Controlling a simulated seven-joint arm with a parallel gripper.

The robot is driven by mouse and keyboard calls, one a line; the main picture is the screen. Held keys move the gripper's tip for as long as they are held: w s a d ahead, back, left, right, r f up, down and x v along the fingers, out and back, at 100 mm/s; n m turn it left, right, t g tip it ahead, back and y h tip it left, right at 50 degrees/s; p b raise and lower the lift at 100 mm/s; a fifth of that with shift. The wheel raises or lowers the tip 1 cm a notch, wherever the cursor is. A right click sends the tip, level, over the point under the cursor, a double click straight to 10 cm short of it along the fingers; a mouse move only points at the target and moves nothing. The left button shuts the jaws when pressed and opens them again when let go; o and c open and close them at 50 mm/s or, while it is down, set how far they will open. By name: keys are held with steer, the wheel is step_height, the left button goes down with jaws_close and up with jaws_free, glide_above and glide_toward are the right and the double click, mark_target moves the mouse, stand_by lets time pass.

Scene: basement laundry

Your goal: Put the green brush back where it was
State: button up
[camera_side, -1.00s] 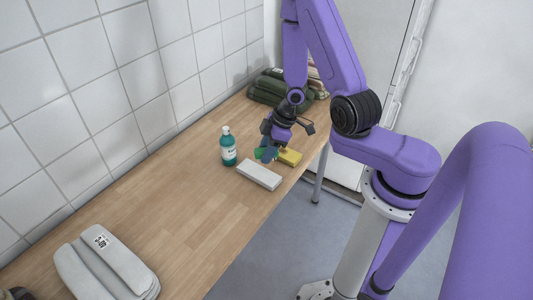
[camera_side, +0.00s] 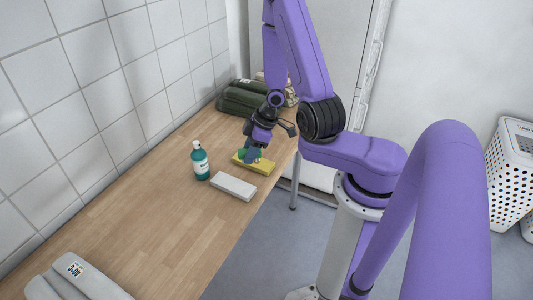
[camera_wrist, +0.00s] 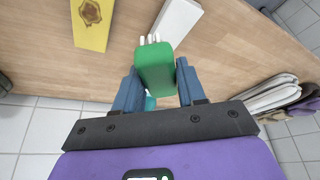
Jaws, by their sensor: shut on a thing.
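The green brush (camera_wrist: 155,68) is held between the two blue fingers of my gripper (camera_wrist: 157,88), its pale bristles pointing away from the palm in the wrist view. In the side view my gripper (camera_side: 251,156) holds the brush (camera_side: 243,154) in front of or above the yellow block (camera_side: 262,167); the gap beneath is hard to judge. The brush is partly hidden by the fingers there. The yellow block also shows in the wrist view (camera_wrist: 91,22), with a brown mark on it.
A white block (camera_side: 233,187) lies on the wooden counter (camera_side: 165,225), nearer the camera than the yellow block. A teal bottle (camera_side: 200,162) stands upright to the left. Dark green folded towels (camera_side: 242,98) are at the back. A grey folded cloth (camera_side: 78,280) lies in front. The counter between is clear.

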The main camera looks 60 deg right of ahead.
steer(key=s+d+r+m+h, duration=0.25)
steer(key=s+d+m, duration=0.45)
steer(key=s+d, duration=0.4)
steer(key=shift+t, duration=0.4)
steer(key=w+d+f, duration=0.3)
steer(key=w, duration=0.1)
steer(key=w+d+f, duration=0.3)
steer(key=w, duration=0.1)
steer(key=w+d+f, duration=0.3)
steer(key=w, duration=0.1)
steer(key=shift+d+f, duration=0.1)
steer(key=shift+f, duration=0.15)
steer(key=shift+w+d+f, duration=0.1)
steer(key=shift+f, duration=1.7)
steer(key=shift+f, duration=0.2)
steer(key=o, duration=0.9)
